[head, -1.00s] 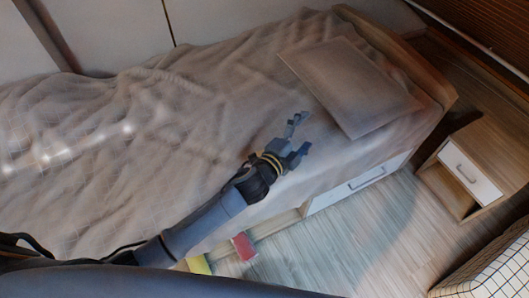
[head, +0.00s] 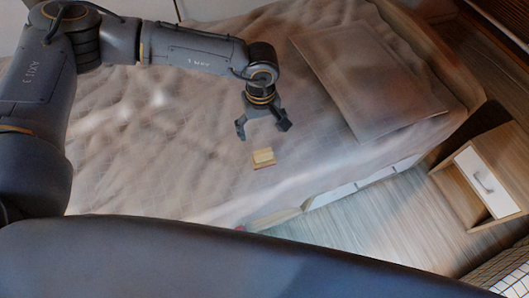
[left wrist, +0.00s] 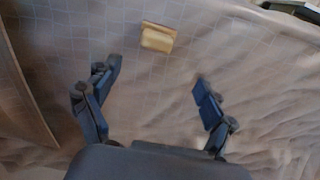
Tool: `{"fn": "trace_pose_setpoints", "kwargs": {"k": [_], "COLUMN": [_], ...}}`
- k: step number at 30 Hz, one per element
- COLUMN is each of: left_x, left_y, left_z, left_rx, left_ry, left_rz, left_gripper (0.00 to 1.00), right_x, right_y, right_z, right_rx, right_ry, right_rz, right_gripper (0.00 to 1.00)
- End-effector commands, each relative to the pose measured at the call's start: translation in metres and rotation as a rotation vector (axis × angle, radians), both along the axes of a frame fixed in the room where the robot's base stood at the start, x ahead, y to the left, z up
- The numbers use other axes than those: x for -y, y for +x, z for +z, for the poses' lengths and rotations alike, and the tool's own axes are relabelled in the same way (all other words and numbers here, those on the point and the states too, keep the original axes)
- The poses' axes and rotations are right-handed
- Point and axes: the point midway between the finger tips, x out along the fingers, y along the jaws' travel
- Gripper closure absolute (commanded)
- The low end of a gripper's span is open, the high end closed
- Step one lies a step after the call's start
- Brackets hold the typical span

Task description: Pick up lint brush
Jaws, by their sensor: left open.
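The lint brush (head: 263,158) looks like a small tan block with a yellowish top. It lies on the bed near the front edge in the head view. It also shows in the left wrist view (left wrist: 157,38), beyond the fingertips and between their lines. My left gripper (head: 263,131) is open and empty, with its fingers pointing down toward the brush. The gripper is apart from the brush and appears above the bed. Its two spread fingers also show in the left wrist view (left wrist: 155,80). My right gripper is not in view.
The bed (head: 120,170) has a wrinkled beige cover. A flat pillow (head: 370,80) lies to the right of the gripper. A nightstand (head: 485,180) with a white drawer stands at the right. Wooden floor (head: 375,225) shows in front of the bed.

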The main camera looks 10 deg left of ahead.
Motion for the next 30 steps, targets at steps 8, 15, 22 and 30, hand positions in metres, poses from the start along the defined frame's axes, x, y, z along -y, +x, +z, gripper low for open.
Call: {"fn": "trace_pose_setpoints", "kwargs": {"k": [8, 15, 22, 30], "left_x": [0.001, 0.002, 0.004, 0.004], "left_y": [-0.001, -0.001, 0.002, 0.004], "left_z": [-0.052, -0.08, -0.104, -0.133], "left_rx": [-0.005, -0.003, -0.004, -0.004], "left_ry": [0.002, -0.001, 0.0, -0.002], "left_rz": [-0.002, -0.001, 0.0, 0.001], "left_gripper": [0.17, 0.17, 0.17, 0.17], "right_x": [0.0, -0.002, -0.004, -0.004], "right_y": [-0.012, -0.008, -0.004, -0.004], "right_z": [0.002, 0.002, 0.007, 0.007], "right_rx": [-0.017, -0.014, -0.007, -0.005], "right_ry": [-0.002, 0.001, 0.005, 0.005], "right_rz": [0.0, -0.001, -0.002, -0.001], "right_gripper": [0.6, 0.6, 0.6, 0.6]}}
